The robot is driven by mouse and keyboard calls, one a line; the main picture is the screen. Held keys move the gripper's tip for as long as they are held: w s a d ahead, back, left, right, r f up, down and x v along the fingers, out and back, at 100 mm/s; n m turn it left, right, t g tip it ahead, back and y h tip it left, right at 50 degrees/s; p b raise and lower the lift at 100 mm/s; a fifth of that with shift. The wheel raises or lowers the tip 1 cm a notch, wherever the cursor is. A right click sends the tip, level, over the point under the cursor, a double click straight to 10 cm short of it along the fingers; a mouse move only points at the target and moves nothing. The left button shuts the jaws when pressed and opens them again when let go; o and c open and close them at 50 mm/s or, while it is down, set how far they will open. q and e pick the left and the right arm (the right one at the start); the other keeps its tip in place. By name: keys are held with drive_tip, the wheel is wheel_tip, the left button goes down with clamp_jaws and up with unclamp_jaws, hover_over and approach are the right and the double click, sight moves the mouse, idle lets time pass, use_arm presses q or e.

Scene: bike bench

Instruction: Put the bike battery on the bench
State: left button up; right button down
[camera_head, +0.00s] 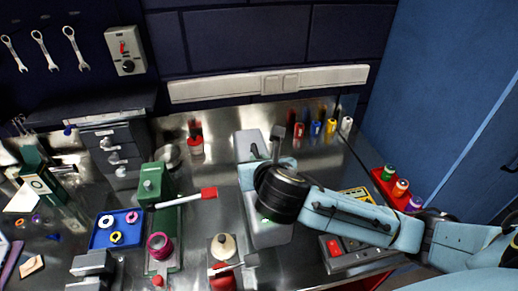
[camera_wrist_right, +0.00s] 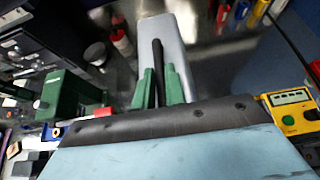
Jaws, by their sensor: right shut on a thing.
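The bike battery is a long pale grey block (camera_head: 268,234) in the middle of the bench (camera_head: 205,235), its length running away from me. My right gripper (camera_head: 267,150) is over its far half, and my wrist hides part of its top. In the right wrist view the green fingers of my right gripper (camera_wrist_right: 158,90) are shut on the dark handle (camera_wrist_right: 157,55) of the battery (camera_wrist_right: 172,38). I cannot tell whether the battery's underside touches the bench. My left gripper does not show.
A green machine (camera_head: 165,205) with a red-tipped lever (camera_head: 208,193) and a blue tray (camera_head: 117,230) stand left of the battery. Several bottles (camera_head: 315,129) line the back. A red rack of spools (camera_head: 400,188) and a yellow-faced device (camera_head: 357,195) are right.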

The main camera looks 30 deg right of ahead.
drive_tip(key=shift+w+f+b, duration=0.2)
drive_tip(key=shift+f+b, duration=0.45)
drive_tip(key=shift+f, duration=4)
drive_tip(key=c, duration=1.9)
unclamp_jaws()
drive_tip(key=shift+s+f, duration=0.15)
drive_tip(key=shift+f, duration=0.35)
drive_tip(key=o, duration=0.4)
drive_tip(key=shift+s, duration=0.1)
drive_tip(key=shift+o, duration=0.2)
drive_tip(key=v, duration=1.2)
drive_tip(key=shift+r+p, duration=0.1)
drive_tip(key=shift+p, duration=0.3)
